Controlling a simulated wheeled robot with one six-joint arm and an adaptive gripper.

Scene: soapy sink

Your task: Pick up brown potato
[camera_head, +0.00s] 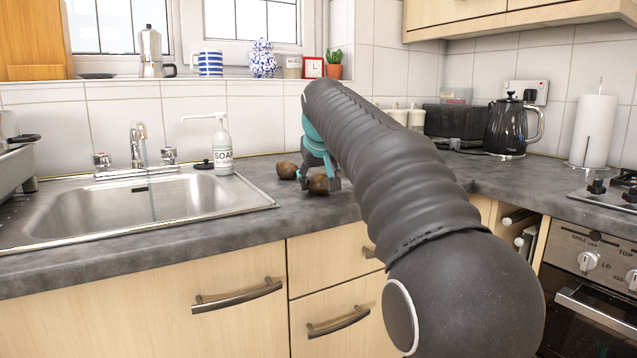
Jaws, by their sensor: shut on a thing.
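Two brown potatoes are on the grey worktop to the right of the sink. One brown potato (287,170) lies free just left of my gripper. The other brown potato (318,184) is between the fingers of my gripper (320,184), which is shut on it. My gripper reaches down from above, and the potato is at or very close to the worktop; I cannot tell whether it touches. My arm hides part of the gripper and the worktop behind it.
The sink (60,222) with its tap (139,145) is at the left. A white soap bottle (222,150) stands at the sink's back right corner. A black kettle (508,125) and paper towel roll (594,130) stand at the right. The worktop's front edge is close to the potatoes.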

